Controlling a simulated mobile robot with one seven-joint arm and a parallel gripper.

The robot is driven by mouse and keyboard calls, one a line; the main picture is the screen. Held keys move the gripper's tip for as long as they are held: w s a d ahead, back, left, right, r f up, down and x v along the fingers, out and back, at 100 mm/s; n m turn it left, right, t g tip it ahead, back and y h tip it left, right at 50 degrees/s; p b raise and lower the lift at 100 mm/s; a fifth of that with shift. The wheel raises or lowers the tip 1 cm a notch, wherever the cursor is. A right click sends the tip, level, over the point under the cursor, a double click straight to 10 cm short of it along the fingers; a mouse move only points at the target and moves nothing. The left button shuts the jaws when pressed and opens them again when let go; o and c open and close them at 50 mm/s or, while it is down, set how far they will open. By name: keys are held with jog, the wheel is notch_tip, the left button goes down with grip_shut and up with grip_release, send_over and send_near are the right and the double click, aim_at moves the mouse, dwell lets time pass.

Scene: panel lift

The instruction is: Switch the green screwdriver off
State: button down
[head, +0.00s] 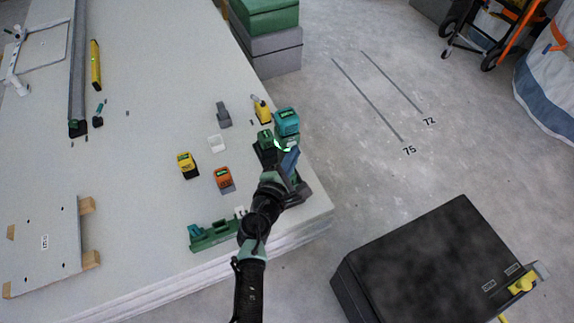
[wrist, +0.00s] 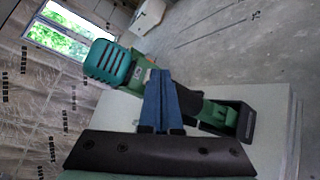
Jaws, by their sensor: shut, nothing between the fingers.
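The green screwdriver (head: 266,146) is at the right edge of the panel stack, with a teal ribbed end (head: 287,122). In the wrist view its teal end (wrist: 108,62) is left of the fingers, and a green part (wrist: 222,113) with black lies to their right. A small bright green glow (head: 282,146) shows on it in the head view. My gripper (head: 291,158) is at the screwdriver, its blue fingers (wrist: 163,88) shut together with nothing between them. The fingers hide the tool's middle; I cannot tell whether they touch it.
On the panel stack (head: 150,150) stand a yellow block (head: 187,165), an orange block (head: 224,179), a grey piece (head: 223,114) and a yellow tool (head: 261,109). A green level-like piece (head: 213,236) lies near the front edge. A black case (head: 435,270) stands on the floor at right.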

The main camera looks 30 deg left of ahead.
jog(key=shift+a, duration=0.1)
dwell(0.3)
jog(key=shift+s+d, duration=0.3)
jog(key=shift+d, duration=0.15)
jog(key=s+d+p, duration=0.1)
jog(key=s+d, duration=0.2)
jog(key=d, duration=0.1)
jog(key=shift+s+d, duration=0.35)
jog(key=shift+d, duration=0.05)
jog(key=shift+w+r, duration=0.1)
dwell(0.6)
